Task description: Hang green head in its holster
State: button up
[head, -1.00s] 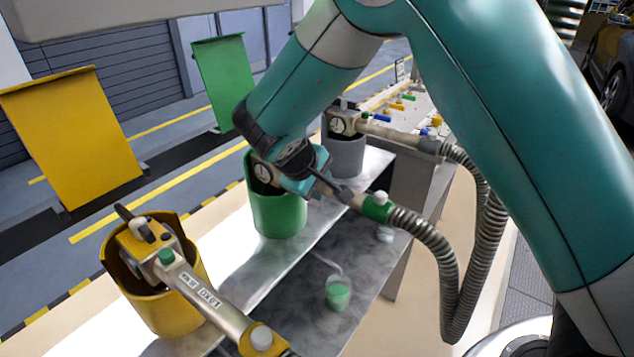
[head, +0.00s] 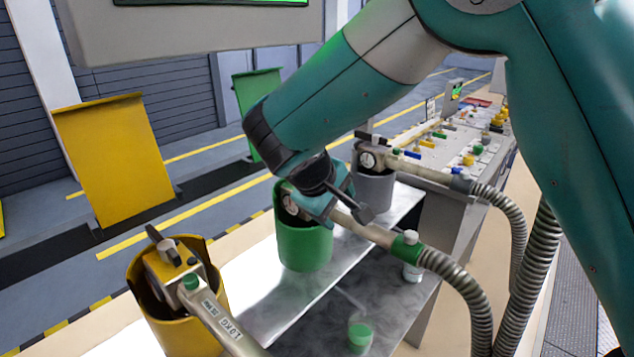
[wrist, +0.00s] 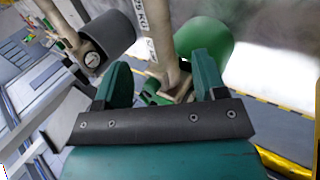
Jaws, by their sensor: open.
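The green head (head: 345,220) is a pale pipe with a gauge at one end and a green collar near its ribbed hose. Its gauge end sits at the mouth of the green holster (head: 305,246), a round open cup. My gripper (head: 340,200) is open at the head, just above the holster's rim, and partly hides it. In the wrist view my gripper (wrist: 163,82) has its fingers on either side of the head's pipe (wrist: 165,45), with a visible gap. The green holster (wrist: 205,42) lies beyond the fingers there. How deep the head sits is hidden.
A yellow holster (head: 165,320) holding a yellow head (head: 180,270) stands front left. A grey holster (head: 374,188) with another head stands behind. A green-topped container (head: 360,335) is on the bench. Ribbed hoses (head: 470,300) hang at right.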

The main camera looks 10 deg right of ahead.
jog(key=v, duration=1)
jog(key=shift+r, duration=0.3)
jog(key=s+d+g+y, duration=0.2)
jog(key=s+d+y, duration=0.35)
jog(key=s, duration=0.25)
jog(key=s+f+g+y, duration=0.1)
jog(key=s+y, duration=0.3)
jog(key=s, duration=1.1)
jog(key=shift+s+a+f+g, duration=0.15)
jog(key=shift+a+f+g, duration=0.25)
jog(key=shift+g, duration=0.1)
